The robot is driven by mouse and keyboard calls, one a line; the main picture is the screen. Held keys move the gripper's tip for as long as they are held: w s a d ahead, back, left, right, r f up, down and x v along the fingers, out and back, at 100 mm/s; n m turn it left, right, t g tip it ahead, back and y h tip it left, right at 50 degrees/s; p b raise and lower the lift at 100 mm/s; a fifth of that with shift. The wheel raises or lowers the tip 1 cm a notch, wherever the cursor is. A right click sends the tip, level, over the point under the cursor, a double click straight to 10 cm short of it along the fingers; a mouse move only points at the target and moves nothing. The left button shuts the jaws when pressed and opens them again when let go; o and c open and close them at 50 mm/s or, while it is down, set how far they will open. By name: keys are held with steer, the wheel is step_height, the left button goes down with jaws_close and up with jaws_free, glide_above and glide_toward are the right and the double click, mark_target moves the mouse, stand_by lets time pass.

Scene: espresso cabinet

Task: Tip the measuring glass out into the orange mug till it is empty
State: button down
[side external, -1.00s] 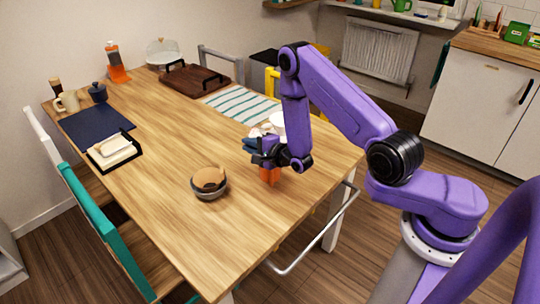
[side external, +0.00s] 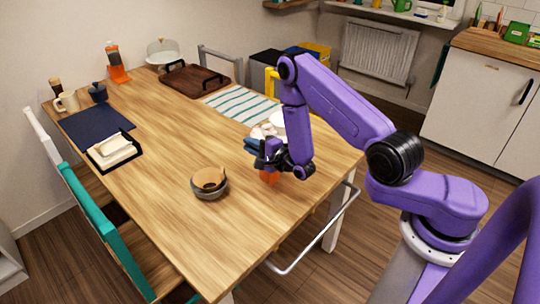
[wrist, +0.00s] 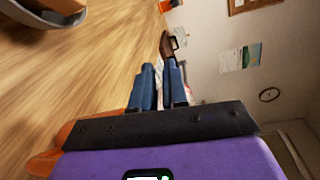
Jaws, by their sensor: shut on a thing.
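The orange mug (side external: 269,177) stands on the table near its right side, partly hidden by my gripper (side external: 256,146), which is just above it. In the wrist view an orange surface, apparently the mug (wrist: 45,160), shows at the lower left behind the wrist housing. In that view my gripper (wrist: 159,80) has its blue fingers close together, and the scene lies on its side. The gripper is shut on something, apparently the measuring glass. I cannot make out the glass or its contents in either view.
A grey bowl (side external: 210,191) with a brown piece in it stands to the left of the mug. A striped cloth (side external: 243,104) and a dark wooden tray (side external: 194,80) lie farther back. White items (side external: 275,124) sit close behind the gripper. The middle of the table is clear.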

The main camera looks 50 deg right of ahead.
steer(key=shift+s+t, duration=0.1)
steer(key=shift+t, duration=0.4)
steer(key=shift+s+r+t, duration=0.1)
steer(key=shift+r+t, duration=0.2)
steer(key=shift+r, duration=0.05)
stand_by(0.4)
steer(key=shift+w+f+g, duration=0.15)
steer(key=shift+w+g, duration=0.05)
steer(key=shift+g, duration=0.4)
steer(key=shift+w+f+g, duration=0.1)
steer(key=shift+w+g, duration=0.05)
steer(key=shift+g, duration=0.45)
steer(key=shift+w+f+g, duration=0.1)
steer(key=shift+w+g, duration=0.55)
steer(key=shift+g, duration=0.05)
steer(key=shift+w+f+g, duration=0.1)
steer(key=shift+f+g, duration=0.2)
steer(key=shift+g, duration=0.5)
